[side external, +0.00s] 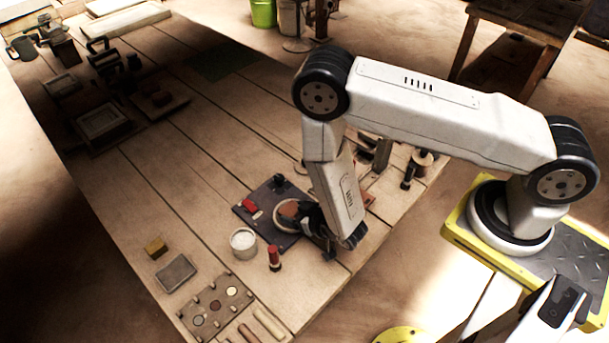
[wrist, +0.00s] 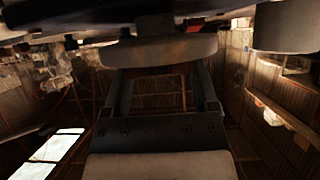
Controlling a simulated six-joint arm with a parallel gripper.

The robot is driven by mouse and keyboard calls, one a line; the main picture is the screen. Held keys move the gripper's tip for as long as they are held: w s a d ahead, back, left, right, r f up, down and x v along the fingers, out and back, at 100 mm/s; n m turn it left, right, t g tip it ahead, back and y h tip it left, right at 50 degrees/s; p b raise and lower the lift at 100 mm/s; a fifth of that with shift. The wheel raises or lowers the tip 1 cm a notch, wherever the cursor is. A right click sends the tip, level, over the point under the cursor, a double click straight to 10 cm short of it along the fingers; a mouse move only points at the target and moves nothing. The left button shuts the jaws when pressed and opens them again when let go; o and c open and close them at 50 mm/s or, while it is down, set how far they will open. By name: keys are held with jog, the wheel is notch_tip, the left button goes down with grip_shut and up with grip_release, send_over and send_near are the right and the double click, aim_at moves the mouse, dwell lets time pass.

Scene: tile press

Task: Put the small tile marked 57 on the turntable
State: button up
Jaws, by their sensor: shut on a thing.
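The tile is at a pale round disc, which looks like the turntable (side external: 283,222), on the dark board. I cannot tell whether the tile rests on the disc or is just above it.
A white pot (side external: 243,241) and a red-topped stamp (side external: 274,257) stand close by. A small red object (side external: 249,205) lies on the dark board (side external: 262,197). The table's middle is clear.

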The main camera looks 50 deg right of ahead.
jog(key=shift+f, duration=0.1)
jog(key=o, duration=1.2)
jog(key=shift+c, duration=0.2)
jog(key=shift+r, duration=0.2)
jog(key=v, duration=1.2)
